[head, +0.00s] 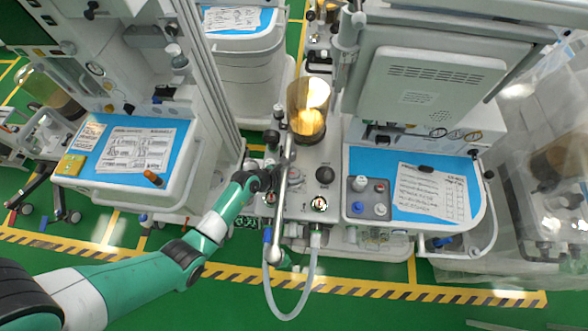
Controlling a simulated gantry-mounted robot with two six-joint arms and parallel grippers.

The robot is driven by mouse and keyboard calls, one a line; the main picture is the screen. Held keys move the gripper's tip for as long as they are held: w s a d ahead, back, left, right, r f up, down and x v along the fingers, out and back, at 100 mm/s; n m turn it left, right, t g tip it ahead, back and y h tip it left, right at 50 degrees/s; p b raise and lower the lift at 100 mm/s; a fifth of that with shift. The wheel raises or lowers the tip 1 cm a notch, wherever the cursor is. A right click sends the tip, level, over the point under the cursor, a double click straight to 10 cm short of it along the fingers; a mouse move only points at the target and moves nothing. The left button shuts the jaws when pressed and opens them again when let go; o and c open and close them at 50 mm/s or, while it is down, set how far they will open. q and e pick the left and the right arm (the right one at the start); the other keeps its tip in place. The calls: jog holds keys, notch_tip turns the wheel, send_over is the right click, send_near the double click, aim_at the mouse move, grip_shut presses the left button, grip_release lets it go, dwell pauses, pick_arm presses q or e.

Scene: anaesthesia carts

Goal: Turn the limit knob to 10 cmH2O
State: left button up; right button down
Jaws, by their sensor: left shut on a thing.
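My left arm comes in from the lower left, and my left gripper (270,180) is at the left edge of the grey-white panel of the middle cart. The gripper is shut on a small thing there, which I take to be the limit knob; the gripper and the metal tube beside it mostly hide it. Its scale and pointer cannot be read. My right gripper is not in view.
A bent metal tube (283,190) runs close beside my left gripper, with a grey hose (290,316) looping below. An amber canister (308,105) stands behind. Blue-topped worktops with paper sheets lie left (90,168) and right (384,208). Green floor is open in front.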

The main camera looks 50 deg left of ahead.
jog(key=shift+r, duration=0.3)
pick_arm(q)
jog(key=o, duration=1.4)
